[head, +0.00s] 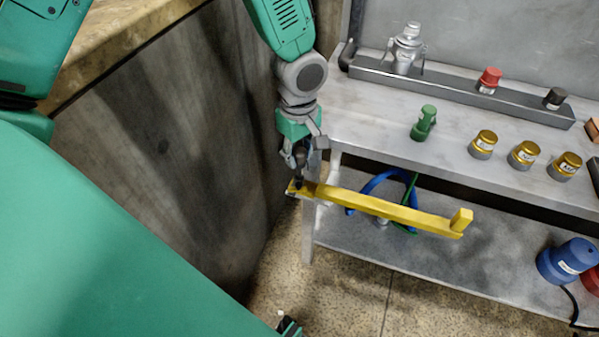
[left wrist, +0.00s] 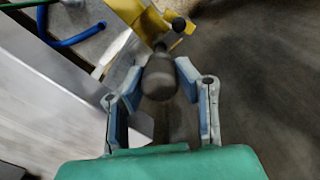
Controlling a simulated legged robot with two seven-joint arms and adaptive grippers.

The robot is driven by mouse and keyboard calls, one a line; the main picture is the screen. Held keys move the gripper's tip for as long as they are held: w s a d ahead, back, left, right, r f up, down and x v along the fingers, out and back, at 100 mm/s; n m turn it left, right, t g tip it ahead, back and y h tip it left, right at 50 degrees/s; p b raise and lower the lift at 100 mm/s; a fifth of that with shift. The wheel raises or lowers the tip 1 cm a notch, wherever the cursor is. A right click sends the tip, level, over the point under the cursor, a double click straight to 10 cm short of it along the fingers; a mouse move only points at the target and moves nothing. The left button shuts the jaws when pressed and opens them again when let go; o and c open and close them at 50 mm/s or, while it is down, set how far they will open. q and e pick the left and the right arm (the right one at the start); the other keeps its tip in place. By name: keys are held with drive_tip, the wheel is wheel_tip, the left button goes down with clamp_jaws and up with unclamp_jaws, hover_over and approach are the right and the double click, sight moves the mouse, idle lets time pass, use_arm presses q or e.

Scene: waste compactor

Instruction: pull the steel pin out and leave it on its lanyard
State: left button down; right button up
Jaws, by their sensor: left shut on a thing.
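My left gripper (head: 301,152) is at the left end of a yellow bar (head: 385,208), beside the bench's near left corner. In the left wrist view, its two fingers (left wrist: 160,80) are shut on a dark rounded knob (left wrist: 160,77). No bare steel pin or lanyard can be made out; I cannot tell whether the knob is the pin's head. My right gripper cannot be made out.
The metal bench (head: 375,135) carries a green-capped piece (head: 424,122), several gold-topped cylinders (head: 484,144) and a rail (head: 455,91) with a red knob. A blue hose (head: 372,184) hangs below. A blue round device (head: 567,260) stands on the lower shelf. A dark panel is left of the gripper.

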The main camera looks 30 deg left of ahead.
use_arm(q)
drive_tip(key=shift+r+p, duration=1.95)
drive_tip(key=shift+r, duration=0.25)
wheel_tip(320, 180, up, 7)
drive_tip(key=p, duration=0.7)
drive_tip(key=shift+r, duration=0.1)
idle(0.4)
drive_tip(key=shift+w+d+p, duration=0.1)
drive_tip(key=shift+w+d, duration=0.25)
drive_tip(key=shift+w, duration=0.9)
drive_tip(key=shift+w+d+p, duration=0.15)
drive_tip(key=shift+w+d, duration=0.15)
drive_tip(key=shift+w, duration=0.95)
drive_tip(key=shift+w+d+p, duration=0.1)
drive_tip(key=shift+w+d, duration=0.25)
drive_tip(key=shift+w, duration=0.9)
drive_tip(key=shift+w+d, duration=0.2)
drive_tip(key=shift+w, duration=0.65)
drive_tip(key=shift+w+d, duration=0.25)
drive_tip(key=shift+w, duration=0.55)
drive_tip(key=shift+w+d, duration=0.2)
drive_tip(key=shift+w, duration=0.65)
drive_tip(key=shift+f, duration=0.2)
drive_tip(key=shift+f, duration=0.3)
